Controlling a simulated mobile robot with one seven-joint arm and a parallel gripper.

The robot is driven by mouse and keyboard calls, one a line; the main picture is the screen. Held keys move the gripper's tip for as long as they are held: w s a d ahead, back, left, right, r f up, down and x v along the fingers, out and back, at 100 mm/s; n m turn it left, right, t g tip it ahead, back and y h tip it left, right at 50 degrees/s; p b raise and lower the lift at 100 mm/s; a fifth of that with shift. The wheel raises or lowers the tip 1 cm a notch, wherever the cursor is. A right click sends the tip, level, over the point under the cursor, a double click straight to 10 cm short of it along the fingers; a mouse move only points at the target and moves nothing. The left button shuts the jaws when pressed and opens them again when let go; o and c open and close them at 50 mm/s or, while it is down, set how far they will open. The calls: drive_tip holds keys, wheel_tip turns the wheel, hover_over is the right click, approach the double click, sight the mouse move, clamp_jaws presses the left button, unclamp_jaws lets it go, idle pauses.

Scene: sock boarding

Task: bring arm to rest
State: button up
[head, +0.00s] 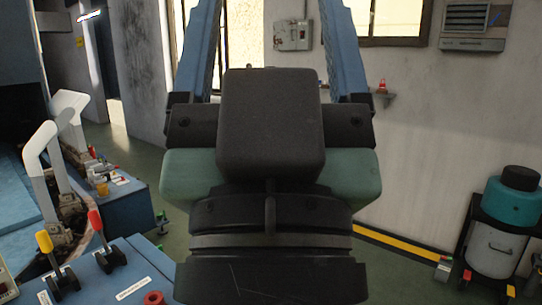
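My gripper (266,25) fills the middle of the head view, seen from behind over my dark wrist. Its two long blue fingers stand wide apart and run up out of the top of the picture, so their tips are hidden. Two white curved forms, a nearer one (42,165) and a farther one (72,112), stand bare at the left, apart from my gripper. No sock can be made out.
A blue bench with red and yellow levers (97,222) and a red ring (153,298) is at lower left. A cart with a teal-topped canister (510,200) stands at right. A small shelf with a red item (381,87) is on the wall. Green floor shows between.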

wheel_tip(320, 180, up, 17)
drive_tip(key=p, duration=1.4)
drive_tip(key=shift+p, duration=0.3)
